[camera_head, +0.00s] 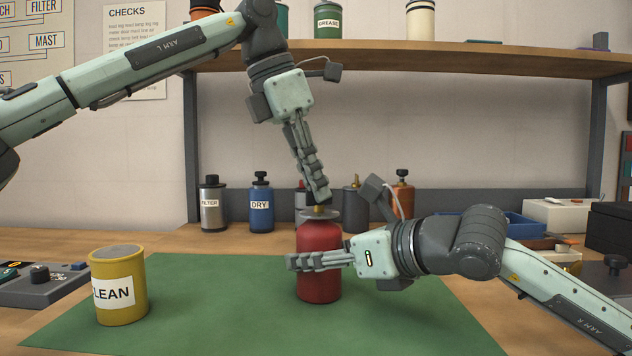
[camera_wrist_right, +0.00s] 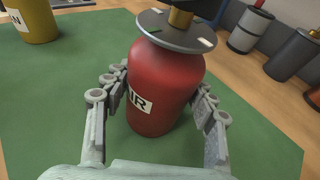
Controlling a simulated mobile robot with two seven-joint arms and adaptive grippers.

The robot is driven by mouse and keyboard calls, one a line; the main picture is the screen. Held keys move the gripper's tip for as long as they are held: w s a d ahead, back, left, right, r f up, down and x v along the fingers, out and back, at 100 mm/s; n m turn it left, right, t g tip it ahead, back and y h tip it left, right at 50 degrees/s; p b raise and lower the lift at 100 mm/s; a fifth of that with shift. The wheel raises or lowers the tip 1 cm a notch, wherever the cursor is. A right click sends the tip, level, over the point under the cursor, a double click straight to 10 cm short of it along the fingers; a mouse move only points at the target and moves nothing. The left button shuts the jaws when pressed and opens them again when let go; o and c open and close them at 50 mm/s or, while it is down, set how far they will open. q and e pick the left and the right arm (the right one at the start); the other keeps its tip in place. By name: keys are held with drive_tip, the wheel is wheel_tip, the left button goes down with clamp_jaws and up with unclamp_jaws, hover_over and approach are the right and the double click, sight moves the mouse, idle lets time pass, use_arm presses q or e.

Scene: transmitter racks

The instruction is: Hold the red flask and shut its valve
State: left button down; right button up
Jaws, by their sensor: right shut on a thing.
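The red flask (camera_head: 319,238) stands upright on the green mat (camera_head: 215,300). Its brass valve (camera_head: 319,209) sits on top above a grey disc, which shows with coloured marks in the right wrist view (camera_wrist_right: 172,33). My right gripper (camera_head: 292,262) is shut on the flask's body from the right. In the right wrist view its fingers lie on either side of the flask (camera_wrist_right: 165,85), and a white label is partly hidden. My left gripper (camera_head: 320,198) points down with its fingertips at the valve. Its fingers overlap, so I cannot tell whether they grip it.
A yellow can (camera_head: 120,295) stands on the mat's left side. A filter canister (camera_head: 212,203), a blue bottle (camera_head: 261,203) and other bottles line the back. A shelf (camera_head: 450,60) spans above. A blue tray (camera_head: 515,228) and white box are right. The front of the mat is clear.

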use_arm(q)
drive_tip(key=shift+w+m+g, duration=0.1)
drive_tip(key=shift+m+g, duration=0.8)
drive_tip(key=shift+m, duration=1.3)
drive_tip(key=c, duration=1.7)
unclamp_jaws()
drive_tip(key=v, duration=0.7)
drive_tip(key=shift+a+r, duration=0.2)
drive_tip(key=shift+r, duration=0.05)
use_arm(e)
drive_tip(key=o, duration=1.6)
